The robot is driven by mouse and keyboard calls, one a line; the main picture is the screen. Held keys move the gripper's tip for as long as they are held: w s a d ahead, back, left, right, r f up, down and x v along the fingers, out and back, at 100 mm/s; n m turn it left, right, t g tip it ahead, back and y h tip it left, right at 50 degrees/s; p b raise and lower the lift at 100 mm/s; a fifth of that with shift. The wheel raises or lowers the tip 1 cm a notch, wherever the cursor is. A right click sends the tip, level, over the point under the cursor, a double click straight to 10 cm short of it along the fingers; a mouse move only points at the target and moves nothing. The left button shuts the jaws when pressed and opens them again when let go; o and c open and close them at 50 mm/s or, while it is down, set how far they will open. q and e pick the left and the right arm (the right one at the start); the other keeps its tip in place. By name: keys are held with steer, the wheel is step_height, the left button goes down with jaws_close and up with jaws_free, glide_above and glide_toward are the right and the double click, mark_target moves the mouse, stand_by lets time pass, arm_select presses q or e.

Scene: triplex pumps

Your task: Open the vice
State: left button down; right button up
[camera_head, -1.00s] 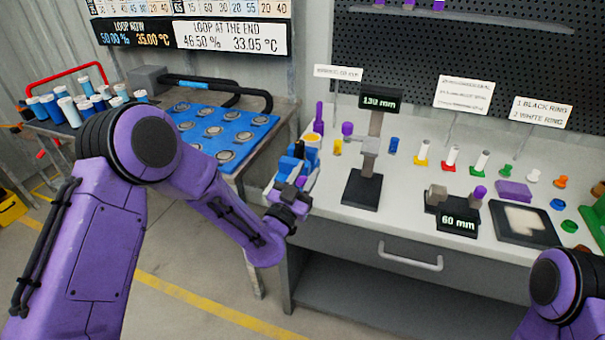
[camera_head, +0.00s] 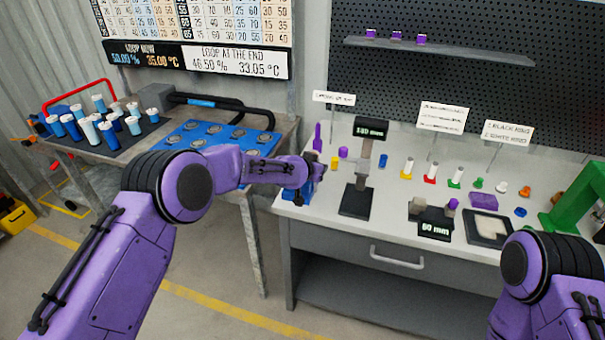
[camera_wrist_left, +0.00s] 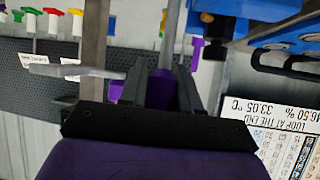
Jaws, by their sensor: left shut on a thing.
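The blue vice (camera_head: 304,196) stands at the left front corner of the white bench, largely hidden by my left gripper (camera_head: 304,176), which is right at it. In the left wrist view, the fingers of my left gripper (camera_wrist_left: 160,88) are closed on a purple piece (camera_wrist_left: 162,92). Whether this piece is part of the vice is not clear. The vice's jaws and any gap between them are hidden in the head view. Of my right arm only the upper links show at the lower right; its gripper is out of view.
A stand marked 130 mm (camera_head: 356,200) is just right of the vice, and a 60 mm fixture (camera_head: 434,230) lies farther right. Coloured small parts line the bench behind. A blue tray (camera_head: 212,140) is on the left table. Some bench front between the stands is clear.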

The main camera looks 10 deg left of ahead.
arm_select(q)
steer(key=shift+w+d+r+g, duration=0.1)
steer(key=shift+w+r+g, duration=0.05)
steer(key=shift+w+g, duration=0.35)
steer(key=shift+w+d+r+g, duration=0.1)
steer(key=shift+w+g, duration=0.2)
steer(key=shift+w, duration=0.25)
arm_select(e)
steer(key=shift+s+d+r, duration=0.2)
steer(key=shift+s+d, duration=0.05)
arm_select(q)
steer(key=shift+a, duration=0.1)
steer(key=c, duration=0.9)
jaws_free()
steer(key=shift+w, duration=0.1)
steer(key=shift+f+y, duration=0.1)
steer(key=shift+y, duration=0.2)
arm_select(e)
steer(key=shift+d, duration=0.1)
steer(key=shift+f, duration=0.1)
arm_select(q)
steer(key=b+v, duration=0.2)
steer(key=v, duration=0.8)
steer(key=shift+r+b, duration=0.2)
steer(key=shift+b, duration=0.15)
arm_select(e)
step_height(320, 180, down, 3)
steer(key=shift+r, duration=0.1)
